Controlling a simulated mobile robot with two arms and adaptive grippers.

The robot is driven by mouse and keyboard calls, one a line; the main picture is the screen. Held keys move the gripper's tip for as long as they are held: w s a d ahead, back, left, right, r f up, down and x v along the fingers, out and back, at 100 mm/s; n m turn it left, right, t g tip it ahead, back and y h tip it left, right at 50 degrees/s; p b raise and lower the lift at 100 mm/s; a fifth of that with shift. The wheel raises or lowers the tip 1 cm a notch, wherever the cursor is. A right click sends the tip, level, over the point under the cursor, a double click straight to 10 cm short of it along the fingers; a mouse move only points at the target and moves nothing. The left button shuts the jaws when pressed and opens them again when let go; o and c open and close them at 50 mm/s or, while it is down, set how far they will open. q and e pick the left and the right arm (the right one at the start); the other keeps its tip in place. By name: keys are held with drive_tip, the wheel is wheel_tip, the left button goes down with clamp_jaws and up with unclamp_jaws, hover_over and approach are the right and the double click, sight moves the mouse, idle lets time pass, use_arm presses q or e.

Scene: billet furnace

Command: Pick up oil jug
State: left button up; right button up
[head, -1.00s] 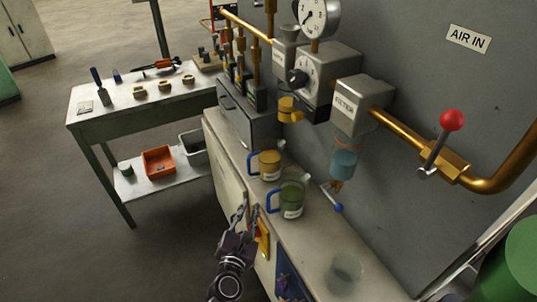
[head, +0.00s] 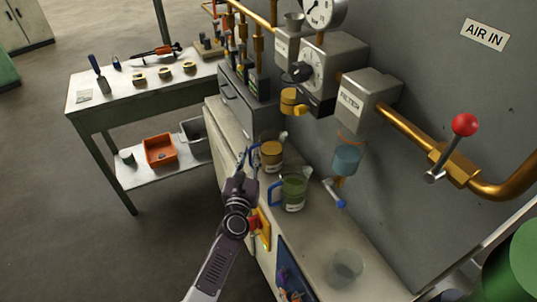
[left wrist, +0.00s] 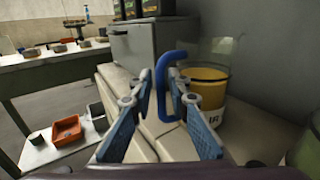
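A clear jug with amber liquid (head: 271,155) and a blue handle stands on the bench against the grey wall. It shows large in the left wrist view (left wrist: 208,88), with its blue handle (left wrist: 162,92) toward me and its label partly hidden. A similar jug with green liquid (head: 292,191) stands nearer on the same bench. I cannot read which label says oil. My left gripper (head: 248,160) is beside the amber jug's handle. In the left wrist view its fingers (left wrist: 161,82) are apart, with the handle showing between the tips; contact is not clear. My right gripper is out of view.
A clear glass (head: 345,267) stands at the bench's near end. A red-knobbed lever (head: 464,125) juts from the brass pipe. A side table (head: 120,108) stands left, with an orange bin (head: 160,149) below.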

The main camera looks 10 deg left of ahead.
use_arm(q)
drive_tip(key=c, duration=0.4)
clamp_jaws()
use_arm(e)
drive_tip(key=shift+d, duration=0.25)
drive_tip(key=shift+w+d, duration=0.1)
use_arm(q)
drive_tip(key=shift+r, duration=0.15)
